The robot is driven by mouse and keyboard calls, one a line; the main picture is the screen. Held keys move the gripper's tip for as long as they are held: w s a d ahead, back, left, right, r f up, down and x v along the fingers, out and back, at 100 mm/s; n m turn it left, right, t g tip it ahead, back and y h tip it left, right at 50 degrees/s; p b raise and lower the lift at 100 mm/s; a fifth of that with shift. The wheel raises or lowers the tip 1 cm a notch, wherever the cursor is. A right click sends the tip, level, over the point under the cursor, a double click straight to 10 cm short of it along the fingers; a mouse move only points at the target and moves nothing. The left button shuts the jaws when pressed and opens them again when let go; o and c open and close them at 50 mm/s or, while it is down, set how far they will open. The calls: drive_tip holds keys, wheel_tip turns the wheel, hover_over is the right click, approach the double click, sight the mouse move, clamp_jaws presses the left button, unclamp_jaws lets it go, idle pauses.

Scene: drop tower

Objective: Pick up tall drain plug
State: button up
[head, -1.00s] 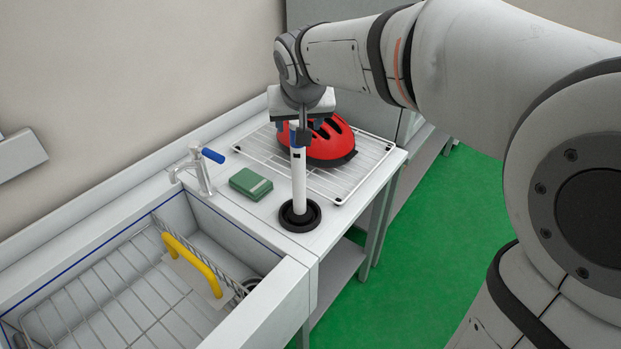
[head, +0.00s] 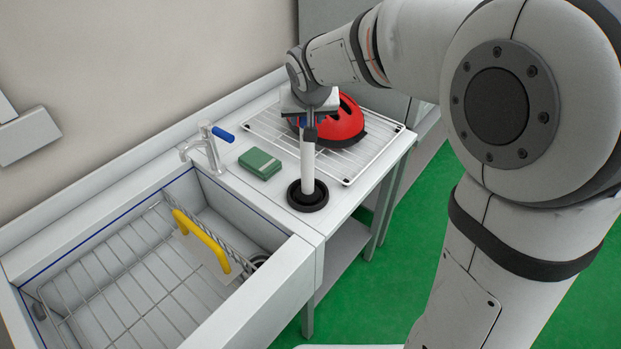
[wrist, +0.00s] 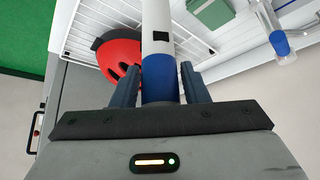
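The tall drain plug (head: 307,165) is a white tube with a blue band near its top and a round black foot. It stands upright on the counter right of the sink, its foot resting on the surface. My gripper (head: 310,125) is at its upper end. The top of the tube is partly hidden by my gripper in the head view.
A red helmet (head: 345,122) lies on a white wire rack (head: 380,145) just behind the plug. A green box (head: 260,163) and a tap (head: 208,150) stand to its left. The sink (head: 150,270) holds a wire basket with a yellow handle (head: 200,240). The counter's front edge is close.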

clamp_jaws()
idle(0.5)
